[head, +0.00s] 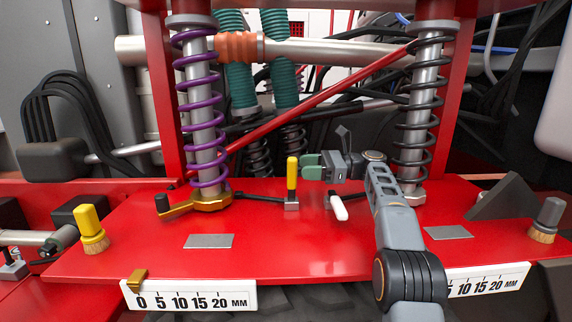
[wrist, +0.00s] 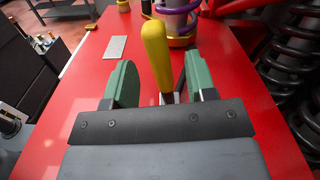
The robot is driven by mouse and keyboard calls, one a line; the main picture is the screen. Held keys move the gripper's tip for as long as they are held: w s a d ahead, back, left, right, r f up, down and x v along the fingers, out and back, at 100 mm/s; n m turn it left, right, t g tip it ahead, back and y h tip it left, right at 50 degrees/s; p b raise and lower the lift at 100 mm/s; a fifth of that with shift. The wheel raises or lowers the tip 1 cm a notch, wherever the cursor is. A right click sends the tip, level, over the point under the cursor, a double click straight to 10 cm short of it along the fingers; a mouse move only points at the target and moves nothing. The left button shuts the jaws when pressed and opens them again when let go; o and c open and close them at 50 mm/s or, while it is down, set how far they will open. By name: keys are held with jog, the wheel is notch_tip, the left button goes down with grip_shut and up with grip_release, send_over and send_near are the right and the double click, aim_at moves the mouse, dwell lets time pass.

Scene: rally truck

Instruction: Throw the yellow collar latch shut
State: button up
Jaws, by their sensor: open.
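The yellow collar latch (head: 292,173) has an upright yellow handle on a small metal base on the red deck, left of centre in the head view. A dark rod runs left from its base toward the purple spring's collar (head: 211,203). My gripper (head: 306,166) is open and empty, its green fingers pointing left, just right of the handle's upper part. In the wrist view the yellow handle (wrist: 157,55) stands in line with the gap between the two green fingers (wrist: 160,80). I see no contact.
A white-handled lever (head: 338,207) lies tilted on the deck below my gripper. The purple spring (head: 202,110) stands left and the black spring (head: 418,110) right, close to my arm. A red diagonal bar (head: 320,101) crosses above. The deck's front is mostly clear.

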aim_at(295, 188)
jog(key=a, duration=0.3)
jog(key=shift+s+a+r, duration=0.15)
jog(key=shift+s+a, duration=0.05)
jog(key=shift+a, duration=1.4)
jog(key=shift+c, duration=0.5)
grip_shut()
